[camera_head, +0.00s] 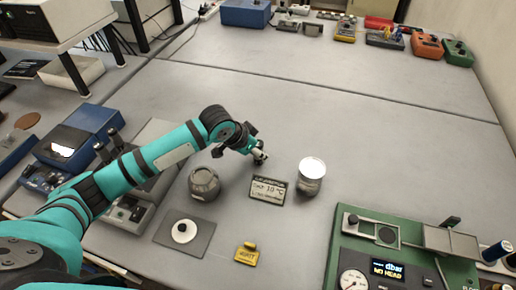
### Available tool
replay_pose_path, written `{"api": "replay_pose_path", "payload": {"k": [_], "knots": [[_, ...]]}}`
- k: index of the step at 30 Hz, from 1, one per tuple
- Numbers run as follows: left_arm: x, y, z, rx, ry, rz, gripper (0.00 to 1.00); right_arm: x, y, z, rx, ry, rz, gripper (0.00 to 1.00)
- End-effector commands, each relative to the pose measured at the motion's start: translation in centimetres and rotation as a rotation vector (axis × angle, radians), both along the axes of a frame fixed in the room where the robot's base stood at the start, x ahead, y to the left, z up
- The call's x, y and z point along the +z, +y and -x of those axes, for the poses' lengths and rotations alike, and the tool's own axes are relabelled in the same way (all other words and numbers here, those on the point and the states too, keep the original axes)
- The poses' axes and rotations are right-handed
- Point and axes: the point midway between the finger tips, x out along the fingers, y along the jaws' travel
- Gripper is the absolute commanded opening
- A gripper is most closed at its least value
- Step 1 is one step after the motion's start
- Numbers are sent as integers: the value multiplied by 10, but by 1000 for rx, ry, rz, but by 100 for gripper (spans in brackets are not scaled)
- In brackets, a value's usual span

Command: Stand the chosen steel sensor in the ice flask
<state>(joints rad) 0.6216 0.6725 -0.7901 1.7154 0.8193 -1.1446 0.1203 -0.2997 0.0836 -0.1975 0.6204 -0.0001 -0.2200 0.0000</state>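A silvery cylinder with a bright white top (311,176) stands upright on the grey table; it may be the ice flask, but I cannot see inside. A grey rounded vessel (204,183) sits left of it. Between them is a small sign (267,191) whose legible part seems to read "10 °C". My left gripper (260,157) hangs just behind the sign, left of the silvery cylinder and apart from it. Its fingers are too small to show whether they are open or hold anything. I cannot pick out a steel sensor with certainty. My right gripper is out of view.
A green device (425,240) with gauge and display fills the front right. A yellow tag (245,254) and a white disc (184,231) on a grey mat lie in front. Blue instruments (75,143) stand left, several meters (425,45) at the back. The table's middle is clear.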

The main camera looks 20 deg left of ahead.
Motion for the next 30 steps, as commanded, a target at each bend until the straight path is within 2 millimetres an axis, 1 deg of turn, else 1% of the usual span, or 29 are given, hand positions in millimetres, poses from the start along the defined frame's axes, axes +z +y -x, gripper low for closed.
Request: {"api": "replay_pose_path", "payload": {"k": [6,11,12,16,25,28,30], "knots": [[-1,0,0,0,-1,1,0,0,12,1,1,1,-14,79],[-4,0,0,1,0,0,0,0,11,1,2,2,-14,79],[-4,0,0,1,0,0,35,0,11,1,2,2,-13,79],[-4,0,0,1,0,0,52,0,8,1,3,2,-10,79],[-2,0,0,0,-1,1,53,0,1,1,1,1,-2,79],[4,2,3,0,-2,1,53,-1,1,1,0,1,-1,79],[12,6,7,1,-2,0,53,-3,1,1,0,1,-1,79]]}}
